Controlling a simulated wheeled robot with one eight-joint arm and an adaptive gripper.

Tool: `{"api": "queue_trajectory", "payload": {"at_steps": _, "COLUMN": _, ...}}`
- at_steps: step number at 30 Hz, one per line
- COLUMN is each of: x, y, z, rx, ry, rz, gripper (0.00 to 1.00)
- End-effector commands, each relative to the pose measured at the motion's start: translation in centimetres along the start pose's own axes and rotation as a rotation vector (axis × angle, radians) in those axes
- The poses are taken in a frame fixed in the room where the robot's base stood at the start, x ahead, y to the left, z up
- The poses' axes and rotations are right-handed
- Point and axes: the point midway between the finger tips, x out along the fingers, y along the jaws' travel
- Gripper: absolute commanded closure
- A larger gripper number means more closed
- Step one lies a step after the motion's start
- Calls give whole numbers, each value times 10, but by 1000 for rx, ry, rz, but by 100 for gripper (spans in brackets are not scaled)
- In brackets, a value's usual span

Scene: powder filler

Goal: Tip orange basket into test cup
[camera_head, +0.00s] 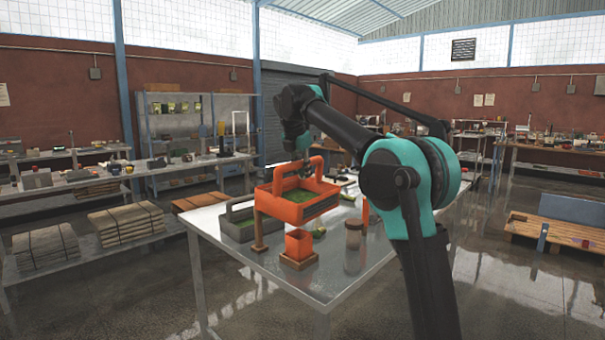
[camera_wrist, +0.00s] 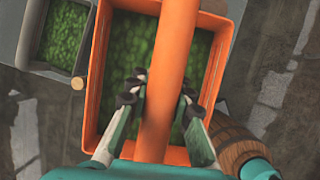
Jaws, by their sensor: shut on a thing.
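The orange basket (camera_head: 290,208) holds green contents and has a tall orange handle. It looks nearly level and sits high over the table's left half. My gripper (camera_head: 305,172) is above it, shut on its handle; in the wrist view my gripper's fingers (camera_wrist: 160,92) close on both sides of the handle (camera_wrist: 168,60). The basket's green contents (camera_wrist: 125,55) show on either side of the handle. A small orange cup (camera_head: 298,244), likely the test cup, stands upright on a wooden base, below and in front of the basket. It is hidden in the wrist view.
A grey basket (camera_head: 238,224) with green contents stands just left of the orange one. A brown wooden cup (camera_head: 354,234) stands to the right. The metal table (camera_head: 275,275) is bare toward its front edge. Wooden posts stand close to the basket.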

Motion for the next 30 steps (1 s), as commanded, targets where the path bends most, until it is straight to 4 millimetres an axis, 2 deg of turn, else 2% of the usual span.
{"api": "queue_trajectory", "payload": {"at_steps": 15, "x": 6, "y": -32, "z": -3, "rx": 137, "ry": -1, "rz": 323, "gripper": 100}}
{"api": "queue_trajectory", "payload": {"at_steps": 30, "x": 40, "y": -59, "z": -16, "rx": 320, "ry": 0, "rz": 765, "gripper": 100}}
